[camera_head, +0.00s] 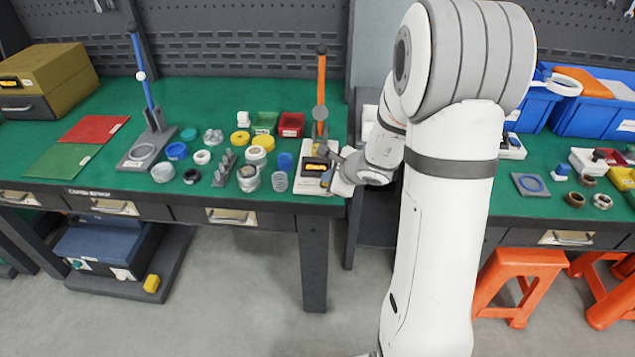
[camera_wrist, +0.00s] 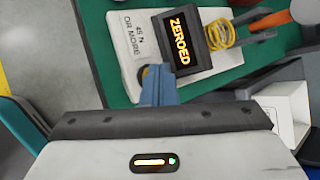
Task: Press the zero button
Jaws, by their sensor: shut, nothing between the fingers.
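The tester with the orange column (camera_head: 321,85) stands at the front right corner of the left green bench. Its dark display box (camera_wrist: 182,42) reads "ZEROED" in lit orange letters in the wrist view. Its pale base (camera_wrist: 128,62) carries the printed words "45 N OR MORE". My gripper (camera_wrist: 157,72) is shut and empty, its fingertips over the base right beside the display box. In the head view my gripper (camera_head: 328,178) reaches the tester from the right. I cannot make out the zero button; the fingertips may hide it. Contact cannot be told.
A yellow spring (camera_wrist: 217,35) is beside the display box. Several rings, cups and springs crowd the bench left of the tester, with a red bin (camera_head: 291,124) behind. A stand with a blue column (camera_head: 143,75) is further left. Orange stools (camera_head: 510,285) stand at right.

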